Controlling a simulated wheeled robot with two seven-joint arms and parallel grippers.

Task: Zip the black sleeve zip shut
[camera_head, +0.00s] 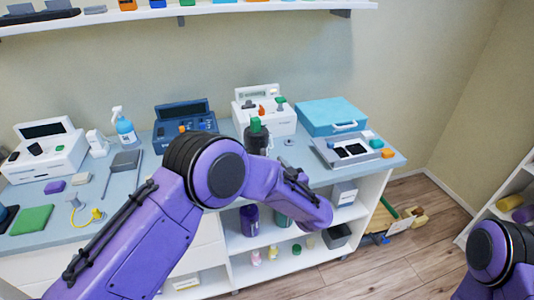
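I cannot make out a black sleeve or its zip in the head view. My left arm, purple with black joints, crosses the middle of the view in front of the counter. Its forearm points right and its gripper does not show. My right arm is partly in view at the lower right corner, and its gripper is out of view too. The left arm hides part of the counter and the cabinet front.
The blue-grey counter (140,187) holds a white device (45,152), a spray bottle (126,132), a dark blue device (186,120), a turquoise case (331,116) and a grey tray (326,155). A wall shelf (225,8) hangs above.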

